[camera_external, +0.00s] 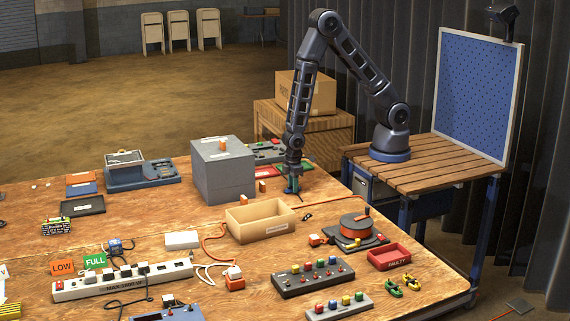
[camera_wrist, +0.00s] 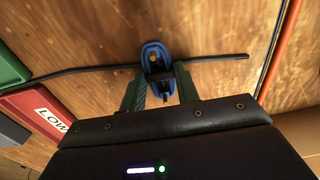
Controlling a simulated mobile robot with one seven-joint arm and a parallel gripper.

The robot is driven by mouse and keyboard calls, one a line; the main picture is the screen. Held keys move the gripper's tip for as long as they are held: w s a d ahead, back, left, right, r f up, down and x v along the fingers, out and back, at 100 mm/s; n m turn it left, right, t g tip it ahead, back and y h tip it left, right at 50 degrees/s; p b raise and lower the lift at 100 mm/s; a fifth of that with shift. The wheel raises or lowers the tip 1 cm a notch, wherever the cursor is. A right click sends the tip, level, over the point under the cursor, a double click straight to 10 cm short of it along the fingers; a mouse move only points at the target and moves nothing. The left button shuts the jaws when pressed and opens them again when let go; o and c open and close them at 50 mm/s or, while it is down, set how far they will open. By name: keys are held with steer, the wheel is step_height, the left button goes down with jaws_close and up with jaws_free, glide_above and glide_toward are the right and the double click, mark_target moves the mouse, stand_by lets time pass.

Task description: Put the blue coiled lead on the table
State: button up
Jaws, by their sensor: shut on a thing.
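The blue coiled lead (camera_wrist: 153,52) shows in the wrist view, with a black cable running out to both sides across the wooden table (camera_wrist: 225,28). My gripper (camera_wrist: 158,84) has its two green fingers closed around the near part of the lead. In the external view my gripper (camera_external: 291,190) points straight down at the far side of the table (camera_external: 180,225), close to its surface. The lead is mostly hidden there by the fingers. I cannot tell whether the lead touches the table.
A grey box (camera_external: 222,172) stands left of my gripper, and an open cardboard box (camera_external: 260,222) lies in front. An orange cable reel (camera_external: 356,228) sits front right.

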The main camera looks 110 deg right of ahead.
steer(key=shift+f, duration=0.15)
steer(key=o, duration=1)
steer(key=s+r+t, duration=0.1)
steer(key=s+r, duration=0.2)
steer(key=r, duration=0.8)
steer(key=s+a+r, duration=0.1)
steer(key=s+r, duration=0.1)
steer(key=r, duration=0.9)
steer(key=s+r+t, duration=0.1)
steer(key=s+r, duration=0.2)
steer(key=r, duration=0.8)
steer(key=s+r+t, duration=0.1)
steer(key=s+r, duration=0.5)
steer(key=s, duration=0.2)
steer(key=s+a+r+t, duration=0.1)
steer(key=s+r, duration=0.5)
steer(key=s, duration=0.3)
steer(key=shift+t, duration=0.3)
steer(key=shift+r, duration=0.1)
